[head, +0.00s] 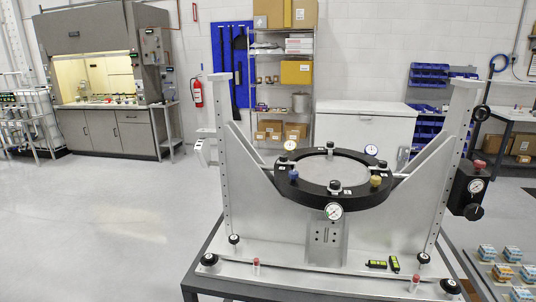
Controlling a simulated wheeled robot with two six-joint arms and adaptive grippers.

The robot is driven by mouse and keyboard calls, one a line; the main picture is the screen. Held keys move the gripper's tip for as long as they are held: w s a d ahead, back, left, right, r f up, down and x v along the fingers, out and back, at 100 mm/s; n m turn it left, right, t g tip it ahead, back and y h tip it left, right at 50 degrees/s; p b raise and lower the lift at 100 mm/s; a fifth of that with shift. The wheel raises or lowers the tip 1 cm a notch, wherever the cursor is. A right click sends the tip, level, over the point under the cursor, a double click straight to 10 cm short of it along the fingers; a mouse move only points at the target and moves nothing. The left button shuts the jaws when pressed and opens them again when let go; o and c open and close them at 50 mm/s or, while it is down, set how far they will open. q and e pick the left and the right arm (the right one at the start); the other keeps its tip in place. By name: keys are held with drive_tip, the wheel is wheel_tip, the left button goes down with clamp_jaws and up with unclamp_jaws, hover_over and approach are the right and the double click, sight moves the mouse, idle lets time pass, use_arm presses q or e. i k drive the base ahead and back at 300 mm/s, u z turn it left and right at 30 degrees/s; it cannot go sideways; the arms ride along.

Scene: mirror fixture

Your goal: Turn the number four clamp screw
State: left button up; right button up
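A mirror fixture stands on the table, with a black ring (333,205) around a pale round mirror (337,168). Dark clamp screws with light tops sit around the ring: a rear one (330,147), a right one (382,166), a front one (335,186) and a left one (293,164). Small white number tags are beside them, too small to read, so I cannot tell which is number four. A blue knob (293,175) and a yellow knob (376,181) are also on the ring. Neither of my grippers is in view.
Dial gauges surround the ring, including a front one (333,211). Metal uprights flank it, left (225,160) and right (453,160). A black box (466,190) with a dial hangs at right. Two black-and-yellow items (377,264) lie on the base plate (290,262). Small boxes (503,272) stand at lower right.

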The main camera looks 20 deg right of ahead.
sight(283, 159)
drive_tip(key=u, duration=1.05)
drive_tip(key=i, duration=0.9)
drive_tip(key=z, duration=0.55)
